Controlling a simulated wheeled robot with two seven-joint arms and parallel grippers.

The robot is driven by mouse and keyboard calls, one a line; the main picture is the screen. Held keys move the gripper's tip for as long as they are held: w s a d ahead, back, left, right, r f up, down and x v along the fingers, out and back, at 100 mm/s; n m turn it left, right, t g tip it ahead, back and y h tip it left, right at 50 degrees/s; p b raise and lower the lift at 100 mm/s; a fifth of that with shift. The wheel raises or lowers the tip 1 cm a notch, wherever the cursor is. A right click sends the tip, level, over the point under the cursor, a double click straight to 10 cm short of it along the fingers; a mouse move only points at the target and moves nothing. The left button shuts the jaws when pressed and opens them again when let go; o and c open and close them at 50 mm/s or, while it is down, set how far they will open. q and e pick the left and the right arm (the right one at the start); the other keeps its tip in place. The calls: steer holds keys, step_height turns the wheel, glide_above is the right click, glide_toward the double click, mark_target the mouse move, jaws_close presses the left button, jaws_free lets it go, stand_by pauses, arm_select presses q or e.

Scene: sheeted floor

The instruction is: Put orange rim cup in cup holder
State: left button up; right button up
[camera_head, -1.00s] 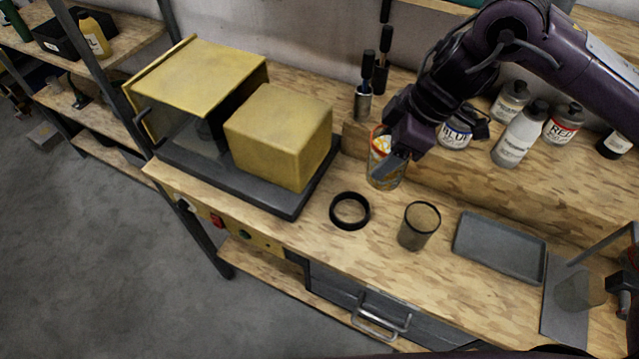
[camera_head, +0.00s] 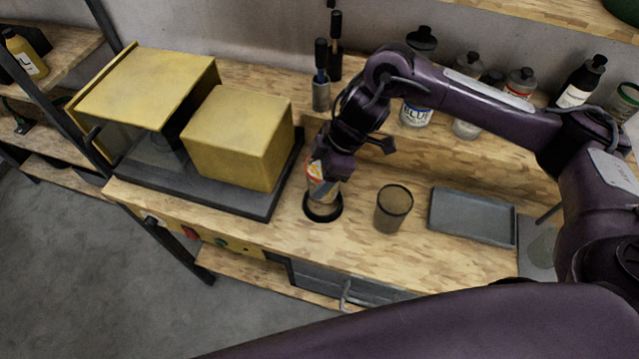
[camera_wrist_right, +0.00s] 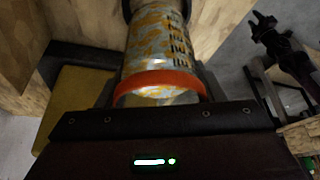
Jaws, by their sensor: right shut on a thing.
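The orange rim cup (camera_head: 314,189), patterned in orange and grey, is held upright by my right gripper (camera_head: 328,172). Its orange rim and patterned side (camera_wrist_right: 157,45) fill the middle of the right wrist view, between the fingers. The black ring-shaped cup holder (camera_head: 323,218) is at the cup's lower end on the bench. In the wrist view, dark parts of the ring flank the cup's far end. I cannot tell whether the cup's base rests on the bench inside the ring or is slightly above it.
A dark mesh-like cup (camera_head: 393,209) stands right of the holder, with a grey tray (camera_head: 472,216) beyond it. A yellow box (camera_head: 238,138) on a black base is at left. Paint bottles (camera_head: 417,112) stand on the raised shelf behind.

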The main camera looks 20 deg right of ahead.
step_height(320, 180, down, 5)
steer(key=shift+r+p, duration=0.1)
steer(key=shift+p, duration=0.35)
steer(key=shift+f, duration=0.25)
steer(key=shift+f, duration=0.15)
steer(key=o, duration=1.3)
